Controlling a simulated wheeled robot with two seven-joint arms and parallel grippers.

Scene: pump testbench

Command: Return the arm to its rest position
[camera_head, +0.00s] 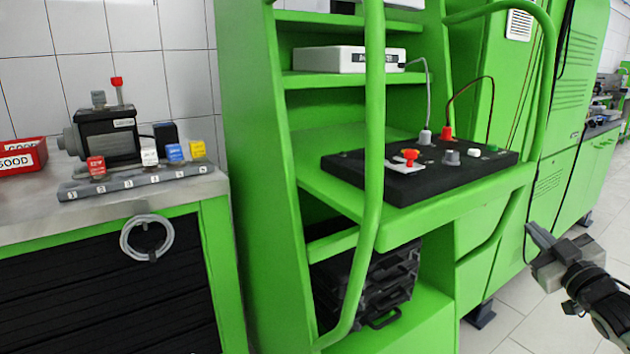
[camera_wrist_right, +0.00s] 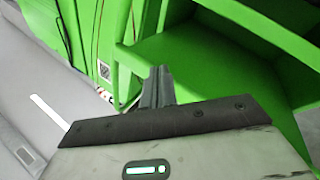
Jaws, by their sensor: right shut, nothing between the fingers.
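My right gripper (camera_head: 532,238) is at the lower right of the head view, out in front of the green bench and over the floor. Its fingers are together with nothing between them. In the right wrist view the closed fingers (camera_wrist_right: 156,88) point toward green panels and touch nothing that I can see. My left gripper is in neither view.
A green test bench (camera_head: 480,205) with a black control panel (camera_head: 350,165) and a curved green rail (camera_head: 374,150) stands left of my right gripper. A grey table (camera_head: 40,220) with a pump (camera_head: 108,138) is at the left. Floor (camera_head: 510,325) is free below the gripper.

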